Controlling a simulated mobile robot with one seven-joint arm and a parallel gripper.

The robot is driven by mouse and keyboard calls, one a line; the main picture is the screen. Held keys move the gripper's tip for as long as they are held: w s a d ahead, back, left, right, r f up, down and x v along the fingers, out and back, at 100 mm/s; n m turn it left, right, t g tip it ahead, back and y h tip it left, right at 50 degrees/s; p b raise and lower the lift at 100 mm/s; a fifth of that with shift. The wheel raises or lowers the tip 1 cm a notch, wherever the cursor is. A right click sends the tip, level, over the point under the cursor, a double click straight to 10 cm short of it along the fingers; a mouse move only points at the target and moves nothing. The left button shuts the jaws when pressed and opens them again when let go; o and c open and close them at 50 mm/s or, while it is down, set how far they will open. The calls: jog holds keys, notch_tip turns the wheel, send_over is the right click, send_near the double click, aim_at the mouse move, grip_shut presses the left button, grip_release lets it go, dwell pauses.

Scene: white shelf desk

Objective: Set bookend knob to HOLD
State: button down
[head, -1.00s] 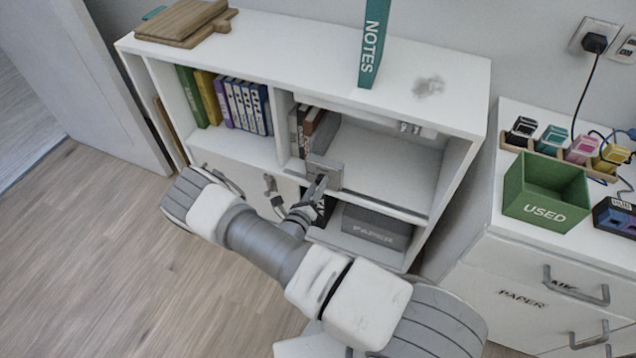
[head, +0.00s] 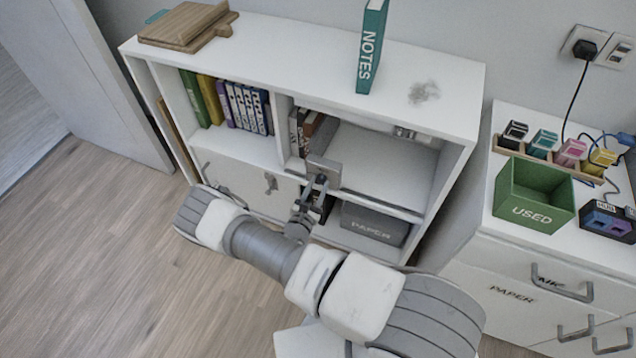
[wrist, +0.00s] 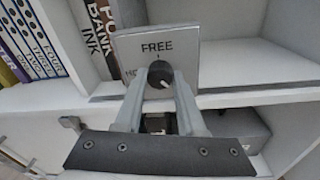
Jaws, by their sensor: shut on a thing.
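The bookend (wrist: 192,58) is a grey metal plate on the shelf, and it also shows in the head view (head: 323,170). In the wrist view its face reads FREE above a tick, with a second label at lower left partly hidden by a finger. The round dark knob (wrist: 160,74) is below FREE. My gripper (wrist: 159,84) is shut on the knob, one finger on each side. A small white mark shows low on the knob; which label it points to is unclear. In the head view my gripper (head: 320,184) is at the bookend's front, and the knob is hidden.
Books stand left of the bookend (head: 312,124), with another row (head: 238,105) in the left compartment. The shelf right of the bookend (head: 385,165) is clear. A grey PAPER box (head: 375,222) sits below. Doors (head: 235,185) are at lower left.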

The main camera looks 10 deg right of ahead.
jog(key=m+p, duration=0.2)
jog(key=m, duration=0.5)
jog(key=shift+p, duration=0.3)
jog(key=m+t+p, duration=0.1)
jog(key=m+p, duration=0.1)
jog(key=m, duration=0.4)
jog(key=shift+m, duration=0.3)
jog(key=m+h+p, duration=0.1)
jog(key=m+p, duration=0.1)
jog(key=m, duration=0.4)
jog(key=shift+a+m, duration=0.1)
jog(key=shift+m, duration=0.2)
jog(key=m, duration=0.3)
jog(key=shift+f+m+p, duration=0.15)
jog(key=shift+m+p, duration=0.15)
jog(key=shift+p, duration=0.05)
jog(key=shift+m+h, duration=0.3)
jog(key=shift+m, duration=1.3)
jog(key=c, duration=0.5)
grip_release()
